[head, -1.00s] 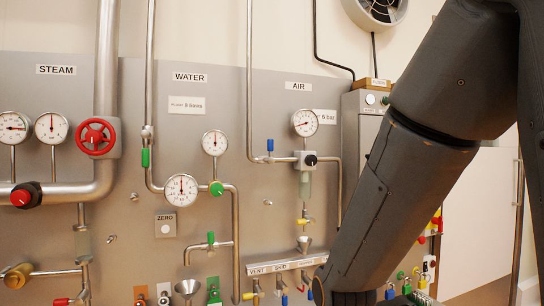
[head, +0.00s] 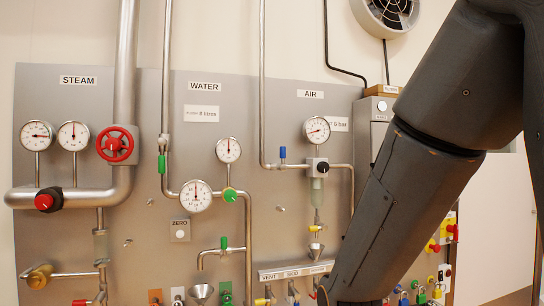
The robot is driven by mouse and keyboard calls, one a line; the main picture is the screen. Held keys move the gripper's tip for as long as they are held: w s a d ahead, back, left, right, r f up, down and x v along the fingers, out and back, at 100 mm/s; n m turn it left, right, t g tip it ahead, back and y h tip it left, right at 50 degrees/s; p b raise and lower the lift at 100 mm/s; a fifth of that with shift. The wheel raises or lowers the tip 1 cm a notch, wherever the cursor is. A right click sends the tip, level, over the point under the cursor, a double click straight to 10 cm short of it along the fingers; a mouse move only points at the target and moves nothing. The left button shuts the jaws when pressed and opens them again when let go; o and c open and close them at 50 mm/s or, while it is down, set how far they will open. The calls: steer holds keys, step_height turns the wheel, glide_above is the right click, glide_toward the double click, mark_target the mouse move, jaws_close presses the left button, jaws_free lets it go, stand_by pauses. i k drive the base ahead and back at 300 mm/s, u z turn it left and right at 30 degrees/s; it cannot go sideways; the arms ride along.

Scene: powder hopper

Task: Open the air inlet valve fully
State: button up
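The air section of the panel is under the AIR label (head: 311,94), right of the middle. A small valve with a blue handle (head: 283,153) sits on the horizontal air pipe (head: 272,166). The handle stands upright, across the line of the pipe. To its right are the air pressure gauge (head: 316,130) and a regulator with a black knob (head: 322,166), with a clear bowl below. My arm crosses the right side of the view. My gripper is not in view, below the lower edge of the picture.
Steam pipes with a red handwheel (head: 115,143) are at the left. Water pipes with green-handled valves (head: 161,163) are in the middle. A labelled manifold (head: 295,271) and a funnel (head: 202,293) stick out low. A grey box (head: 376,120) stands right of the panel, partly behind my arm.

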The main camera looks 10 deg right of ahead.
mark_target(281, 167)
steer(key=u, duration=0.5)
steer(key=k, duration=0.6)
steer(key=u, duration=0.75)
steer(key=i, duration=0.6)
steer(key=z, duration=0.65)
steer(key=i, duration=0.5)
steer(key=z, duration=0.45)
